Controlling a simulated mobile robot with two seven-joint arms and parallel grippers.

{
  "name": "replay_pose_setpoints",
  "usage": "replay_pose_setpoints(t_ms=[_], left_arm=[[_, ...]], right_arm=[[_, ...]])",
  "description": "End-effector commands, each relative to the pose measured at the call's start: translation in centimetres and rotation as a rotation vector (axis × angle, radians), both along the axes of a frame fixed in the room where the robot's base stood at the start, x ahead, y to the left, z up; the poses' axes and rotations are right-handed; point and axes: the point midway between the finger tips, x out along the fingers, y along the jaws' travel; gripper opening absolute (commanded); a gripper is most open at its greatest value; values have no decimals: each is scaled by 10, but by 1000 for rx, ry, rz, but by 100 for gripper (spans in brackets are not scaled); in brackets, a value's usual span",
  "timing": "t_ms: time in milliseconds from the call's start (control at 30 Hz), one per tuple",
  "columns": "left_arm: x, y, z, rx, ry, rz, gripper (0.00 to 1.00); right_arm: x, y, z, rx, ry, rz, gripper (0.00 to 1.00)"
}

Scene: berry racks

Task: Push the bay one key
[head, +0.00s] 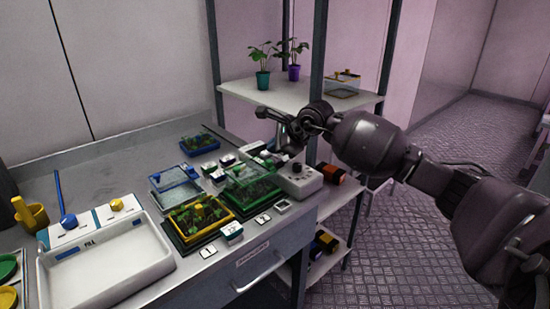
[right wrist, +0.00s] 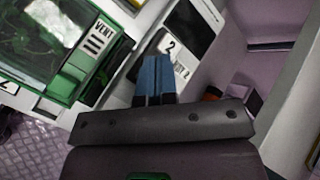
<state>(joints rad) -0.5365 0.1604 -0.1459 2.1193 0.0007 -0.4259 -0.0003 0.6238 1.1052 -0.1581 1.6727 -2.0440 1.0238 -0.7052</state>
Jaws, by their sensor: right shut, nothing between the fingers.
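My right gripper (head: 264,113) is shut and empty, above the back right of the bench. In the right wrist view its blue fingertips (right wrist: 156,66) are together beside a white plate marked 2 (right wrist: 176,50), with smaller lettering that looks like VENT 2. I cannot tell whether they touch it. A small white plate that looks marked 1 (head: 208,251) lies at the bench's front edge, before the yellow-rimmed tray (head: 184,239). Several small white key blocks stand behind the trays. I cannot tell which is the bay one key. My left gripper is out of view.
A green clear-lidded box (head: 253,171) stands right of the yellow tray; its VENT label (right wrist: 98,38) shows in the wrist view. A blue-rimmed box (head: 174,185) stands behind. A white basin (head: 108,284) fills the bench's left. A shelf post (head: 318,60) rises near my right gripper.

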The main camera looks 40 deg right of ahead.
Motion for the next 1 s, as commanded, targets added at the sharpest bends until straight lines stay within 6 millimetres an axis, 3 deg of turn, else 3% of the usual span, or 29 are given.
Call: replay_pose_setpoints(t_ms=[267,1000], left_arm=[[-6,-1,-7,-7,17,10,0],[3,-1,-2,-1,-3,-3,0]], right_arm=[[0,0,-9,0,2,1,0],[0,0,-12,0,1,0,0]])
